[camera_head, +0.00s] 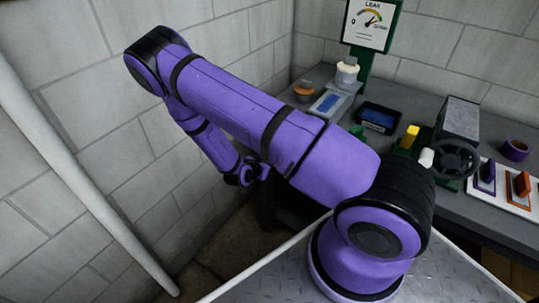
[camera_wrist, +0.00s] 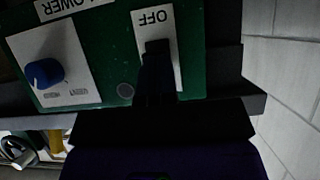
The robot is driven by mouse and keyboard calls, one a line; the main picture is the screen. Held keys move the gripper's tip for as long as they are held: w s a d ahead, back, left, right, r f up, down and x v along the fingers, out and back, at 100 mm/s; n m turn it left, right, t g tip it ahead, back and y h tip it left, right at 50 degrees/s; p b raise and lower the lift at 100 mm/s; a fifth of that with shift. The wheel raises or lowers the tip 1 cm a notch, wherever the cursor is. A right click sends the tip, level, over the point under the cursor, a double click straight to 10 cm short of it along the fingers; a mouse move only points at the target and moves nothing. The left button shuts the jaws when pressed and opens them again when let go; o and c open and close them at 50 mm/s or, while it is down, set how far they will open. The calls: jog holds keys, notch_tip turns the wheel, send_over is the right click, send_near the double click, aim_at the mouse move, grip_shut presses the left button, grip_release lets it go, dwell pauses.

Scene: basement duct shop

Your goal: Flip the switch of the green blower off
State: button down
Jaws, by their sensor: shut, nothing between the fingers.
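In the wrist view, upside down, a green blower panel (camera_wrist: 105,70) carries a cut-off label (camera_wrist: 60,8) ending in "LOWER". A white switch plate (camera_wrist: 174,55) on it reads "OFF" at its upper part in the picture. My gripper (camera_wrist: 155,48) is shut with nothing between its dark fingers, and their tips lie over this plate. The switch lever is hidden or merges with the dark fingers, so its position and any contact cannot be told. In the head view my upper arm hides the gripper and the switch.
A blue knob (camera_wrist: 44,73) on a white plate sits beside the switch. In the head view the grey bench (camera_head: 455,205) holds a dark tray (camera_head: 378,118), a handwheel (camera_head: 456,160), a tape roll (camera_head: 515,150) and a gauge sign (camera_head: 370,24). A block wall (camera_head: 100,130) and white pipe (camera_head: 90,195) are left.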

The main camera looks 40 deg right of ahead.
jog(key=shift+f, duration=0.35)
dwell(1.4)
jog(key=shift+r, duration=0.1)
dwell(0.4)
jog(key=shift+r, duration=0.7)
jog(key=shift+r, duration=0.1)
